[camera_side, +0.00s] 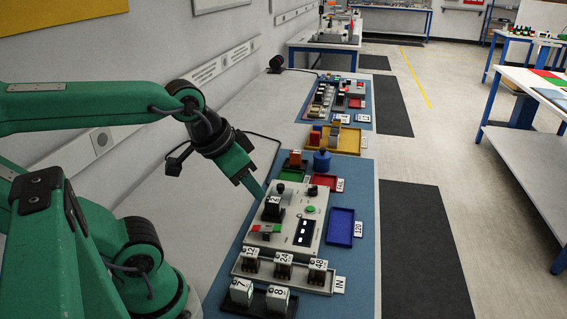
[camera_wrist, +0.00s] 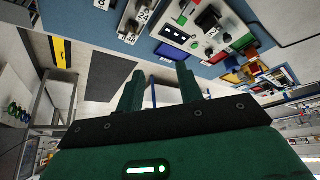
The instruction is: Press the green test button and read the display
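The light grey test panel (camera_side: 272,242) stands on a blue mat in the side view. Its round green button (camera_side: 310,209) is at the upper right of the panel. The dark display (camera_side: 305,233) with small white marks is below the button; I cannot read a value. The panel also shows at the top of the wrist view, with the green button (camera_wrist: 195,45) and the display (camera_wrist: 173,34). My gripper (camera_side: 257,190) is above the panel's left side in the side view, apart from the button. In the wrist view the two green fingers (camera_wrist: 162,78) are spread with nothing between them.
A block marked 24 (camera_side: 283,262) and others stand in a tray labelled IN, before the panel. Blocks marked 7 (camera_side: 241,291) and 8 stand nearer. An empty blue tray (camera_side: 340,228) lies right. A blue weight (camera_side: 321,161) and coloured trays lie behind. The wall is left.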

